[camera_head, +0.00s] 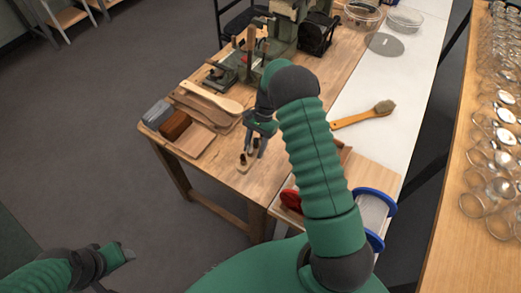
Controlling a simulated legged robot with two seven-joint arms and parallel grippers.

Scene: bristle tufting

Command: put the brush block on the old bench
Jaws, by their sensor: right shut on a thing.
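The old bench (222,172) is the worn wooden table across the middle of the view.
Wooden paddles (205,101), a brown block (175,125) and a grey block (157,114) lie on the bench's left end. Green machinery (240,70) stands behind. A wooden-handled brush (365,115) lies on the white surface at right. A blue-rimmed spool (371,212) is near my right arm.

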